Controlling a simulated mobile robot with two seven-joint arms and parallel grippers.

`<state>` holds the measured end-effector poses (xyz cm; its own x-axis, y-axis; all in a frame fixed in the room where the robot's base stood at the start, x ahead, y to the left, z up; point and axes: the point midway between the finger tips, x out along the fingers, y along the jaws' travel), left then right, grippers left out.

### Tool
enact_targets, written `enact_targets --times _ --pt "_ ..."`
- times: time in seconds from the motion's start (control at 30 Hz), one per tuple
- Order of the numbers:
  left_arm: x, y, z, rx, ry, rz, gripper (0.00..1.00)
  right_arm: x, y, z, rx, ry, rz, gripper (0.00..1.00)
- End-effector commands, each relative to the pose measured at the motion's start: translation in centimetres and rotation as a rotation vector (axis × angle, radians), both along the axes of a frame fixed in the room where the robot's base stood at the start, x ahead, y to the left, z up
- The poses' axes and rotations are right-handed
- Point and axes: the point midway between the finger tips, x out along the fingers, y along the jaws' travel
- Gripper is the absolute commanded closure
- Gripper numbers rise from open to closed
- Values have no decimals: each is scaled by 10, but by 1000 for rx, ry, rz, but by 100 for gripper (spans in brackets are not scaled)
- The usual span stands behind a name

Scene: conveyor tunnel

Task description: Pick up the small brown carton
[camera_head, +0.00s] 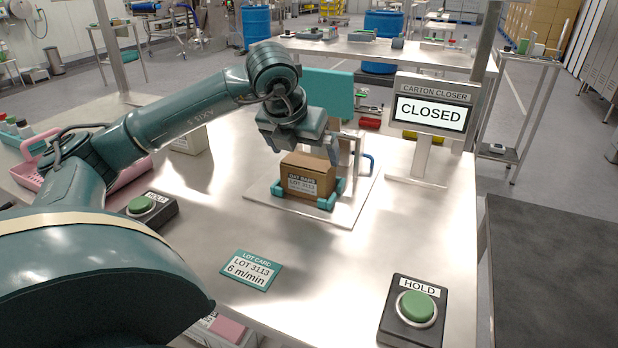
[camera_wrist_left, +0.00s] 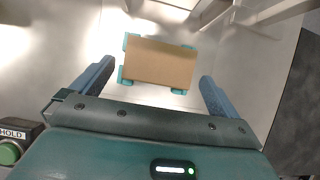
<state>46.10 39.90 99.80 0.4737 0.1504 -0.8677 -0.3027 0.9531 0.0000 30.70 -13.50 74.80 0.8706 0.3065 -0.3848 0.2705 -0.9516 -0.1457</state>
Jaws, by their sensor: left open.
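The small brown carton (camera_head: 308,177) sits upright between teal corner guides on a pale plate, with a label reading LOT 3113 on its front. In the left wrist view the carton (camera_wrist_left: 160,64) shows from above, with teal guides at its corners. My left gripper (camera_head: 291,146) is above and just behind the carton's left side. In the wrist view its two fingers (camera_wrist_left: 151,84) are spread wide, one to each side of the carton, with nothing between them in their grip. My right gripper is not in view.
The carton closer's sign (camera_head: 431,112) reads CLOSED. Two green HOLD buttons (camera_head: 416,309) (camera_head: 142,205) and a lot card (camera_head: 251,270) lie on the steel table. A pink basket (camera_head: 30,175) is at the left. A teal panel (camera_head: 328,94) stands behind the carton.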

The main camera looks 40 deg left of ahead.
Motion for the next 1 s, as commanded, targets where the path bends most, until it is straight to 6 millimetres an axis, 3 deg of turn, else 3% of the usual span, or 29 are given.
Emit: enact_targets --times 0.23,0.5,0.8,1.0 --pt "9 3 -17 0 1 0 0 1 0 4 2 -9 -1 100" --pt "27 8 -51 -2 1 0 0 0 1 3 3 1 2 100" --pt "31 10 -57 -1 0 0 0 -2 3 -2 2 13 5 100" --pt "31 10 -57 -1 0 0 15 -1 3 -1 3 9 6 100"
